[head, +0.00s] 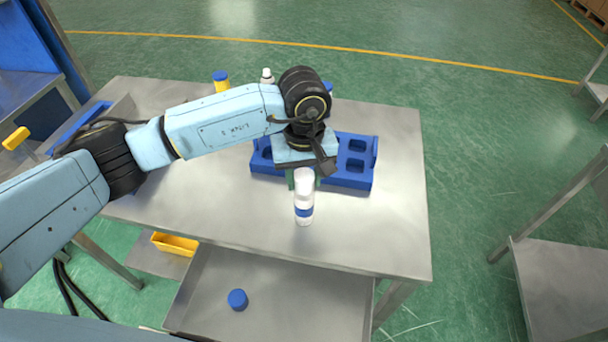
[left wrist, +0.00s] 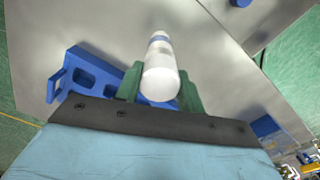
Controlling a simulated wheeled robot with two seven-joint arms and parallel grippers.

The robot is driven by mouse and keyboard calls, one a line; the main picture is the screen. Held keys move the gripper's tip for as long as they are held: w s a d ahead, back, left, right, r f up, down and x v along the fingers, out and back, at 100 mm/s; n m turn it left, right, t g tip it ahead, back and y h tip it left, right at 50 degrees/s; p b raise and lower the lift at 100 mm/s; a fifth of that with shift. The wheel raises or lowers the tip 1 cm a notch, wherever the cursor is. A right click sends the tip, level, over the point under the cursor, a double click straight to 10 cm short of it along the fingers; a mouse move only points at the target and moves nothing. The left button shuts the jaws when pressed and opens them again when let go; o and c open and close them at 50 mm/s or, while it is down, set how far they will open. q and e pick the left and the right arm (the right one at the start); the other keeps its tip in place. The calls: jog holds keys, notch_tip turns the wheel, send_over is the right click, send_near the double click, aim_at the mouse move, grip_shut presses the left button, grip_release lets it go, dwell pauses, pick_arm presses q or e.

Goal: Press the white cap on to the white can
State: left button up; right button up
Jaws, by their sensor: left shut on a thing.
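The white can (head: 304,213) with a blue band stands on the metal table in front of the blue rack. It also shows in the left wrist view (left wrist: 159,45). A white cap (head: 304,176) is at its top end, in line with the can; it fills the near end in the left wrist view (left wrist: 160,82). I cannot tell whether the cap is fully seated. My left gripper (head: 303,180) is shut on the white cap, with green fingers on both sides of it (left wrist: 161,88). My right gripper is not in view.
The blue rack (head: 357,182) lies behind the can, partly hidden by my left arm. A blue cap (head: 237,299) lies in the lower tray. The table's right side is clear.

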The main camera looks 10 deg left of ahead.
aim_at(304, 176)
pick_arm(q)
jog(key=shift+b, duration=0.35)
jog(key=shift+b, duration=0.8)
dwell(1.4)
jog(key=o, duration=1.6)
jog(key=shift+c, duration=0.2)
jog(key=shift+s+r+p, duration=0.1)
jog(key=shift+r+p, duration=1.2)
jog(key=shift+r, duration=2.2)
jog(key=shift+c, duration=0.4)
